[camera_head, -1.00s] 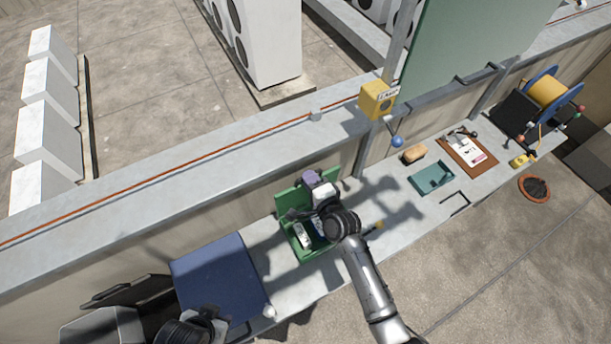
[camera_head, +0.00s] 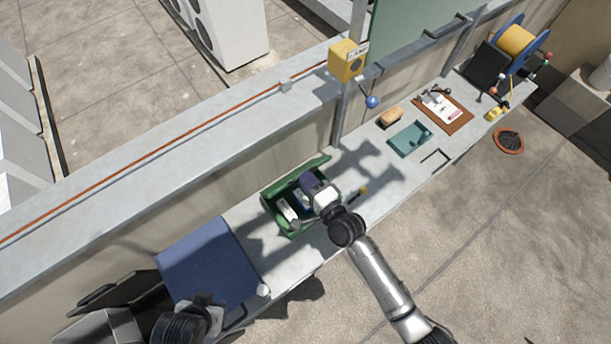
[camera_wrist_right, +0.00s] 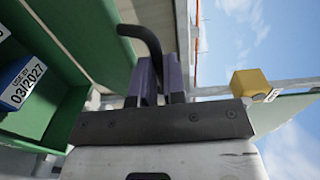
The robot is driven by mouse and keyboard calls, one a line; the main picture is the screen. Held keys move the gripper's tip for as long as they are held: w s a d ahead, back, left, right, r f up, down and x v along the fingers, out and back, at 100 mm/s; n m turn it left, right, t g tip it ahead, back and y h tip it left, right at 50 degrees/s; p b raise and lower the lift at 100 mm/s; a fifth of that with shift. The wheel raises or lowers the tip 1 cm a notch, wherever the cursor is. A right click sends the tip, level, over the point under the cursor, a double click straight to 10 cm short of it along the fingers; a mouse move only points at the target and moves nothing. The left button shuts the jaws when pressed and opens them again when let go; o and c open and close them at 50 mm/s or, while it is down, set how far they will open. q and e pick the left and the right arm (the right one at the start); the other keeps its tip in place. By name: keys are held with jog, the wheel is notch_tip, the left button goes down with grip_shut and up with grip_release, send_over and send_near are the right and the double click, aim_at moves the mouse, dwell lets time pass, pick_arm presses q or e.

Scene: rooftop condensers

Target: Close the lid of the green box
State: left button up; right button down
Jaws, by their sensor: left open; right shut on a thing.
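The green box (camera_head: 272,220) stands on the grey ledge, with white and blue items inside. Its green lid (camera_head: 318,163) is tilted partway over the box, seen nearly edge-on in the head view. My right gripper (camera_head: 308,183) is at the lid. In the right wrist view its purple fingers (camera_wrist_right: 158,78) are shut on the lid's black curved handle (camera_wrist_right: 142,32). The green lid (camera_wrist_right: 85,35) and box wall (camera_wrist_right: 95,120) show beside it. My left gripper (camera_head: 208,303), open, is at the lower left by the blue panel, partly hidden by its own wrist.
A blue panel (camera_head: 205,262) lies left of the box, with a white knob (camera_head: 263,290) beside it. A yellow box (camera_head: 346,60) with a blue-balled lever is on the post. A teal tray (camera_head: 408,140), sponge (camera_head: 390,117) and clipboard (camera_head: 455,118) lie to the right.

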jog(key=shift+s+d+f, duration=0.15)
jog(key=shift+f, duration=0.65)
jog(key=c, duration=1.3)
grip_release()
jog(key=shift+r, duration=0.1)
jog(key=shift+o, duration=0.6)
jog(key=shift+r, duration=0.2)
jog(key=shift+r, duration=0.1)
jog(key=b+v, duration=0.1)
jog(key=v, duration=1.2)
jog(key=shift+s, duration=0.2)
jog(key=shift+d+r, duration=0.1)
jog(key=shift+d, duration=0.05)
